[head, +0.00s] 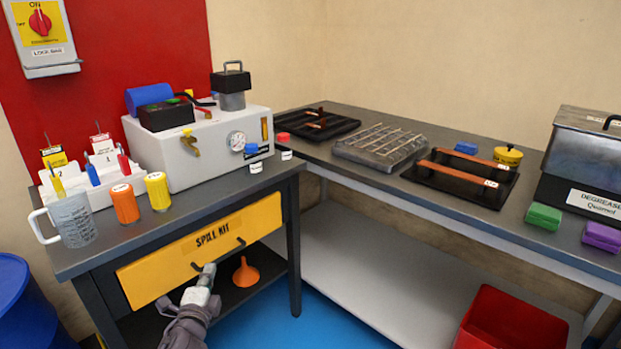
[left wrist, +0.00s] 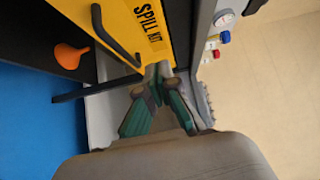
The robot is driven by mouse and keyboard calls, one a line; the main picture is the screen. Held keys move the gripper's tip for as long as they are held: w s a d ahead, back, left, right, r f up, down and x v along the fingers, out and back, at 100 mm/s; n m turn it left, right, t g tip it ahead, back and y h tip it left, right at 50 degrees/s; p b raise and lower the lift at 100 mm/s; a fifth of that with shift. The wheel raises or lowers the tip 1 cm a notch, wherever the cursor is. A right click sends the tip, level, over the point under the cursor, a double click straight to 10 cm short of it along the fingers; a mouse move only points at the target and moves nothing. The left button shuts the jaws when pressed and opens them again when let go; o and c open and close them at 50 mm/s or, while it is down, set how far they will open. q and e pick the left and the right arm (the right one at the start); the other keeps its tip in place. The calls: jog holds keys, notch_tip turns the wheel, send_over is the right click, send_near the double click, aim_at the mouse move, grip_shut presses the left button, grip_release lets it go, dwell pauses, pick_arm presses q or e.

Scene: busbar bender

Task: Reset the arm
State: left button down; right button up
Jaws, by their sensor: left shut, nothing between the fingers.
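My left gripper (head: 207,272) is shut and empty. In the head view it is low in front of the yellow spill kit drawer front (head: 172,278), close to its dark handle (head: 241,241). The left wrist view also shows the gripper (left wrist: 158,70), with its fingertips together near the yellow front and one end of the handle (left wrist: 112,38). I cannot tell whether the fingers touch the drawer. The drawer looks closed. My right gripper is not in view.
The bench above holds a white machine (head: 205,150) with a gauge, a grey measuring jug (head: 73,222), an orange jar (head: 125,204) and a yellow jar (head: 158,191). An orange funnel (head: 245,273) stands on the shelf below. A red bin (head: 512,322) and blue drum (head: 22,305) flank the area.

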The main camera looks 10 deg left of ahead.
pick_arm(q)
jog(key=s+d+f+n+g+h, duration=0.1)
jog(key=s+d+f+n+g, duration=0.4)
jog(key=s+f, duration=0.65)
jog(key=s+d+f+n+g+h, duration=0.1)
jog(key=s+d+f+n+g, duration=0.45)
jog(key=s+f, duration=0.6)
jog(key=s+d+f+n+g+h, duration=0.25)
jog(key=s+d+f+g, duration=0.2)
jog(key=s, duration=0.55)
jog(key=s+a+f+p, duration=0.1)
jog(key=s+f+p, duration=0.2)
jog(key=s+p, duration=0.6)
jog(key=s+a+f+g+p, duration=0.1)
jog(key=s+f+p, duration=0.2)
jog(key=s+p, duration=0.6)
jog(key=shift+s+f+g, duration=0.3)
jog(key=shift+s+f, duration=0.05)
jog(key=shift+s, duration=0.5)
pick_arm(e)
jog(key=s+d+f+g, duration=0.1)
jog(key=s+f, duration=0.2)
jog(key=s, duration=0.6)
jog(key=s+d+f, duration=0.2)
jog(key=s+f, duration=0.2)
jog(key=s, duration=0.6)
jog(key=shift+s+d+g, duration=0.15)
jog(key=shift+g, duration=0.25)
pick_arm(q)
jog(key=shift+y, duration=0.25)
